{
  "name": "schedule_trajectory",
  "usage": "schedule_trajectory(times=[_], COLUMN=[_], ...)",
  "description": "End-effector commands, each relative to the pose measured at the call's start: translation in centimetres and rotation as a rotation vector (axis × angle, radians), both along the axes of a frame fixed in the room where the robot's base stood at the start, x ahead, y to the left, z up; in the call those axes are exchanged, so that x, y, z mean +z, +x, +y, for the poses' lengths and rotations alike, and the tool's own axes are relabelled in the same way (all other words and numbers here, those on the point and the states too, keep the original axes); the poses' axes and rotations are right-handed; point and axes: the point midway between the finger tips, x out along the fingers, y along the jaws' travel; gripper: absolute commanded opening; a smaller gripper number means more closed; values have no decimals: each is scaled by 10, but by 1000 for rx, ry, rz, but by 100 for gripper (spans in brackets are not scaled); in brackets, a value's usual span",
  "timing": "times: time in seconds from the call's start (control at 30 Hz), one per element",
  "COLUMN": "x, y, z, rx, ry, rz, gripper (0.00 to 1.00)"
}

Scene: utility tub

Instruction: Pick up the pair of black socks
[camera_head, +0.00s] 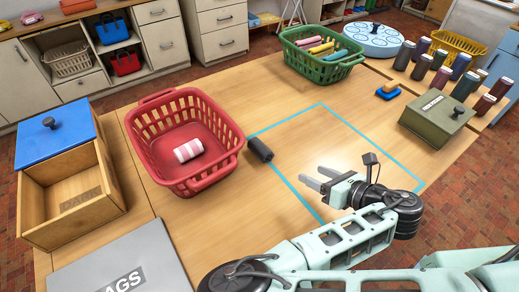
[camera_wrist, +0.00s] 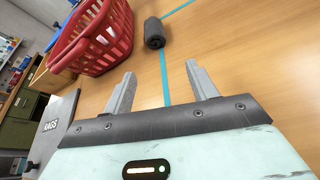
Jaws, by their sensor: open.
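The pair of black socks (camera_head: 260,149) is a dark roll lying on the wooden table, just right of the red basket and across the left line of the blue taped outline. In the wrist view the socks (camera_wrist: 154,33) lie beyond my fingertips, between their directions. My gripper (camera_head: 316,179) is open and empty, right of the socks and nearer the camera, over the taped area. Both fingers of my gripper (camera_wrist: 160,72) show apart in the wrist view, with bare table between them.
The red basket (camera_head: 222,160) holds a pink-and-white striped roll (camera_head: 188,150). A green basket (camera_head: 335,68) with coloured rolls stands at the back. A wooden box with a blue lid (camera_head: 55,139) is at left, a grey RAGS lid (camera_head: 165,250) in front. The taped area is mostly clear.

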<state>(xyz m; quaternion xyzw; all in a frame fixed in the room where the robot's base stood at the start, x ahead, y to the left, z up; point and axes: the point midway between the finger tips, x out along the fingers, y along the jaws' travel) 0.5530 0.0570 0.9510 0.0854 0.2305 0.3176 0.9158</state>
Motion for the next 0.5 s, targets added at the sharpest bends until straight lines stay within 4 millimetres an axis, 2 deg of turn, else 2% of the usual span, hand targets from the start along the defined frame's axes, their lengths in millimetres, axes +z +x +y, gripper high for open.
schedule_trajectory(times=[0.17, 0.5], x=[-6, -22], y=[0, 24], z=[10, 34], rx=[59, 54], ry=[-22, -19], rz=[-24, -23], gripper=[58, 58])
